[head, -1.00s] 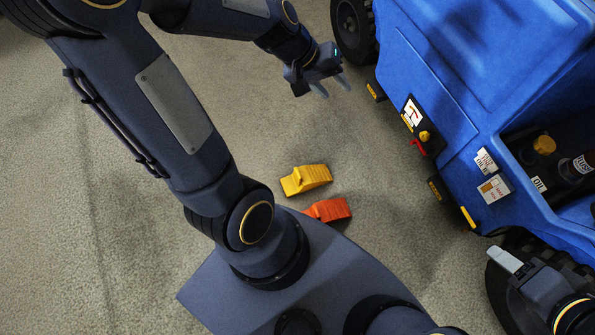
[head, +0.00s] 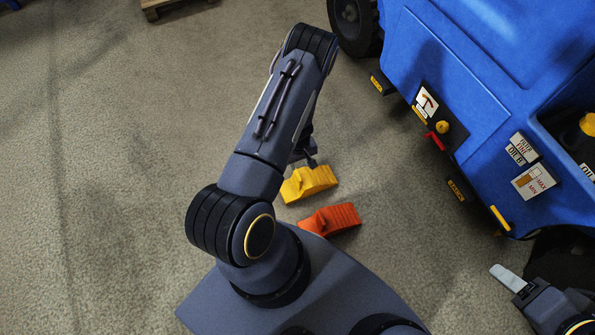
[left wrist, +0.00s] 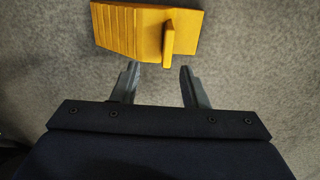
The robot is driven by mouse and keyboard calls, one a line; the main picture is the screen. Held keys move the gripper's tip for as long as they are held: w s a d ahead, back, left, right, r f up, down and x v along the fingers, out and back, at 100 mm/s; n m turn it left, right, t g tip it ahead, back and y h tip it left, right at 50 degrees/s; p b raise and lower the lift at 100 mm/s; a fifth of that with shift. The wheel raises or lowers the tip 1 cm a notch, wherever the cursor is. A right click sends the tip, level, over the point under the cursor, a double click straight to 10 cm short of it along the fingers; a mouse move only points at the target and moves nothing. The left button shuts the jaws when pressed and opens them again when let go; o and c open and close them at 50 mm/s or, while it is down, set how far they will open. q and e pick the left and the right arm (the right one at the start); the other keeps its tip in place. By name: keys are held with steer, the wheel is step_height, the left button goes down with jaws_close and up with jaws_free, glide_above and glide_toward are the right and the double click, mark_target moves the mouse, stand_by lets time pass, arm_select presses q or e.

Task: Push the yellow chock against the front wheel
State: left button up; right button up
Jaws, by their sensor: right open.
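The yellow chock (head: 310,183) lies on the floor by my base, its ribbed slope to the right. In the left wrist view the chock (left wrist: 140,30) is just beyond the fingertips, its upright tab roughly in line with the gap. My left gripper (left wrist: 159,69) is open with nothing between its fingers. In the head view my left forearm mostly hides it, above the chock. I cannot tell whether it touches the chock. One black wheel (head: 352,22) of the blue machine is at the top; another (head: 560,258) is at lower right. My right gripper (head: 508,278) is open beside the lower wheel.
An orange chock (head: 330,219) lies just below the yellow one, close to my base. The blue machine (head: 455,75) fills the upper right. Bare floor lies between the chocks and the machine. A wooden pallet (head: 165,8) shows at the top left.

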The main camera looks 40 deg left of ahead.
mark_target(297, 174)
arm_select(q)
steer(key=f, duration=0.1)
steer(key=s+f, duration=0.1)
steer(key=shift+a+f, duration=0.15)
steer(key=shift+f, duration=0.2)
step_height(297, 174, down, 8)
steer(key=b, duration=0.7)
steer(key=shift+f, duration=0.25)
